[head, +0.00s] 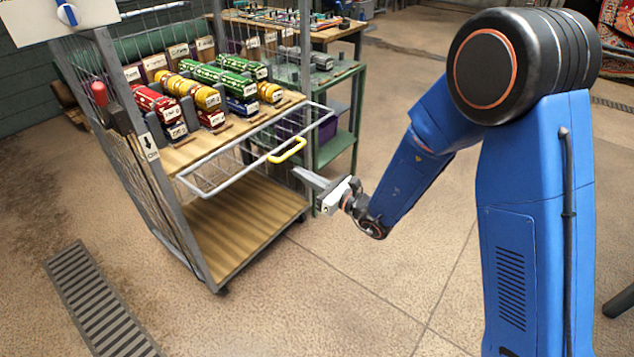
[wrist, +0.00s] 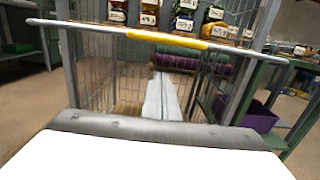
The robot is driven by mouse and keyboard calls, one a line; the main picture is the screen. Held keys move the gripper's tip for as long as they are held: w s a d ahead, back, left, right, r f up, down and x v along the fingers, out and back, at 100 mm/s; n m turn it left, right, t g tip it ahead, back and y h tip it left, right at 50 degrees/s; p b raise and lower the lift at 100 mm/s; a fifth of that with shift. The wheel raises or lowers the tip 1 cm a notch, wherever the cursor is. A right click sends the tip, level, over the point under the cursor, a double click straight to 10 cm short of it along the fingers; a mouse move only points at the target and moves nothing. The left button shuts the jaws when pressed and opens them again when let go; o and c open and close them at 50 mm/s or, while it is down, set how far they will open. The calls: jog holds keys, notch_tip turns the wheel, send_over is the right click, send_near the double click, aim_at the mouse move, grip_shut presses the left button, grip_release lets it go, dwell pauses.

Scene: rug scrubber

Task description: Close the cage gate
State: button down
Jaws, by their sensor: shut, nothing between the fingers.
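The cage (head: 185,225) is a grey metal wheeled trolley with mesh sides and wooden shelves. Its gate (head: 230,187) is a light grey tube frame that juts out from the open front, roughly level, with a yellow grip (head: 287,150) on its outer bar. In the wrist view the gate's bar (wrist: 90,27) crosses the upper picture with the yellow grip (wrist: 167,40) near the middle. My gripper (head: 300,173) is shut and empty, just in front of the gate and a little below the yellow grip. Its fingers (wrist: 162,97) point into the cage's lower opening; I see no clear contact.
Labelled red, yellow, green and blue rolls (head: 200,95) lie on the upper shelf. A red-knobbed lever (head: 100,94) is on the left post. A green table (head: 342,110) with a purple bin (wrist: 255,115) stands close on the right. Floor in front is clear, with a drain grate (head: 95,300).

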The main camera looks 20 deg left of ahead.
jog(key=shift+w+a+r, duration=0.1)
jog(key=shift+a+r, duration=0.1)
jog(key=shift+r, duration=0.8)
jog(key=shift+a+r, duration=0.15)
jog(key=shift+r, duration=0.8)
jog(key=shift+r, duration=0.15)
